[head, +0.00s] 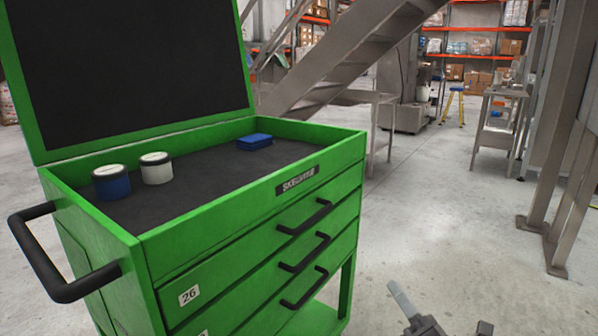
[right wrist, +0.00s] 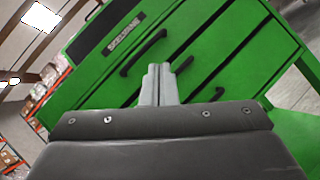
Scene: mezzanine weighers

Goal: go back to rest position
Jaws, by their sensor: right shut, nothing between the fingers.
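My right gripper (head: 402,300) shows at the bottom of the head view, right of the green tool cart and apart from it. In the right wrist view its fingers (right wrist: 158,84) are together and empty, pointing toward the cart's drawer fronts. My left gripper is not in the head view. The green tool cart (head: 255,248) stands at the left with its lid up and its drawers shut; its drawer fronts also fill much of the right wrist view (right wrist: 215,50).
In the cart's top tray lie a blue tin (head: 111,183), a white tin (head: 156,169) and a blue box (head: 254,141). A black side handle (head: 62,290) juts out at the left. A steel post (head: 560,130) stands at the right. The floor between is clear.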

